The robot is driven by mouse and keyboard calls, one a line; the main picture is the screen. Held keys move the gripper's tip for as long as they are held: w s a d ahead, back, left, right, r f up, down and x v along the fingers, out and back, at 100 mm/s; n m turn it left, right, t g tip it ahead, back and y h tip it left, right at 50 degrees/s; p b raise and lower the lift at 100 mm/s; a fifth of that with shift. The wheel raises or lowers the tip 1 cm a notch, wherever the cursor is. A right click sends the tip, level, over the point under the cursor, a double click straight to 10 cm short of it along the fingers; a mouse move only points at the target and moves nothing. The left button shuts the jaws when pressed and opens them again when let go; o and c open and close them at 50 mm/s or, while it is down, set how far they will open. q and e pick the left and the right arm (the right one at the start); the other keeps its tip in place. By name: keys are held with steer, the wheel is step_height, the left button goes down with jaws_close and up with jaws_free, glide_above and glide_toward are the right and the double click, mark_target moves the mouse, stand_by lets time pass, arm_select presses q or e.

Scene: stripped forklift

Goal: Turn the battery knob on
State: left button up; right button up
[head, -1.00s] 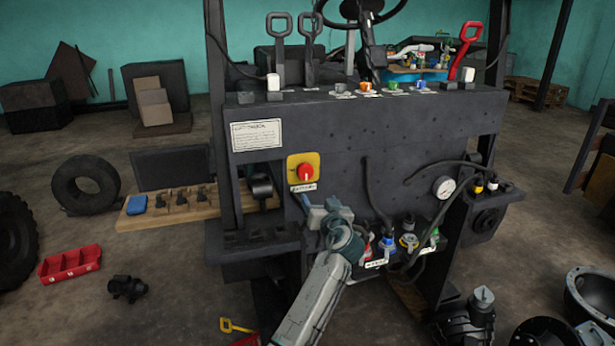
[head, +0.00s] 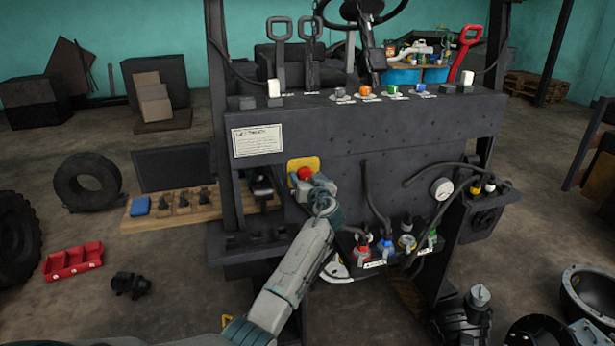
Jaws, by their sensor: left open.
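The red battery knob (head: 305,173) sits on a yellow plate (head: 304,161) on the front of the dark forklift panel (head: 345,150). Only the upper part of the knob shows; my left gripper covers its lower part and the plate's label. My left gripper (head: 309,184) is open, right in front of the knob and slightly below it in the picture. I cannot tell whether its fingers touch the knob. My right gripper is not in view.
Hoses and coloured connectors (head: 386,248) sit to the right of my left arm, with a pressure gauge (head: 441,188) farther right. Levers (head: 281,55) and small coloured buttons (head: 366,90) stand on top. A wooden board (head: 165,222) and red tray (head: 72,262) lie at left.

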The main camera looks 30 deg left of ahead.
arm_select(q)
steer(key=c, duration=1)
